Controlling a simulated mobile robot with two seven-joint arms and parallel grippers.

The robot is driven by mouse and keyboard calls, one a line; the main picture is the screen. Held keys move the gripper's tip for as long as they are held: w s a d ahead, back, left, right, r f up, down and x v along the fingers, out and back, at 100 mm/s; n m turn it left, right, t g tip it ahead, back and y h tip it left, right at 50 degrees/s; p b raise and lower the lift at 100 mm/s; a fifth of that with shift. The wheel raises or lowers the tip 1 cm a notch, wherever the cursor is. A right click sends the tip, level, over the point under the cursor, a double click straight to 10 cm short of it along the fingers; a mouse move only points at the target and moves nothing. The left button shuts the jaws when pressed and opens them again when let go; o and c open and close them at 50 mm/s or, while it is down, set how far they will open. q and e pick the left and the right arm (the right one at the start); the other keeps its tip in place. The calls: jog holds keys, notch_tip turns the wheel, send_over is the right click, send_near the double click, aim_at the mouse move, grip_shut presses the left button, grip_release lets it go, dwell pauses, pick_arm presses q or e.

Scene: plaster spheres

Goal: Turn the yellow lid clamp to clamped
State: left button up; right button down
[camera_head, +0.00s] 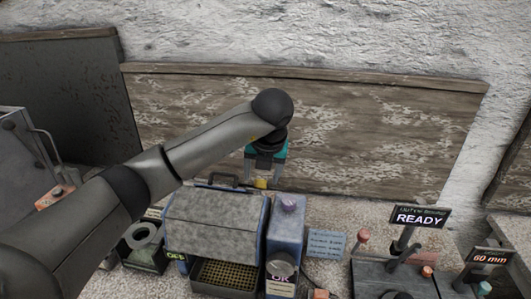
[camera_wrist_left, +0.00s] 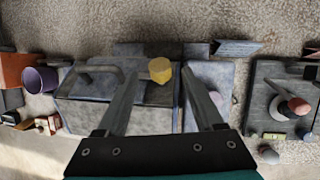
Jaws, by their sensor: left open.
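The yellow lid clamp (camera_head: 261,184) is a small yellow piece at the back right of a grey lidded box (camera_head: 212,228). In the left wrist view the clamp (camera_wrist_left: 160,70) looks like a faceted knob near the box's edge. My left gripper (camera_head: 265,170) is open and points down just over the clamp. In the left wrist view the clamp shows between the two fingertips (camera_wrist_left: 159,74), with a gap on both sides. Whether the fingers reach down to its height is not clear. The right gripper is not in view.
A blue-grey unit with a purple knob (camera_head: 289,204) stands right of the box. A dark lid handle (camera_head: 225,180) is left of the clamp. A READY sign (camera_head: 419,217) and a 60 mm sign (camera_head: 488,257) stand farther right. A weathered board (camera_head: 400,130) rises behind.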

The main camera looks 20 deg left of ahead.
pick_arm(q)
jog(key=v, duration=1.2)
jog(key=shift+p, duration=0.45)
jog(key=shift+r, duration=0.1)
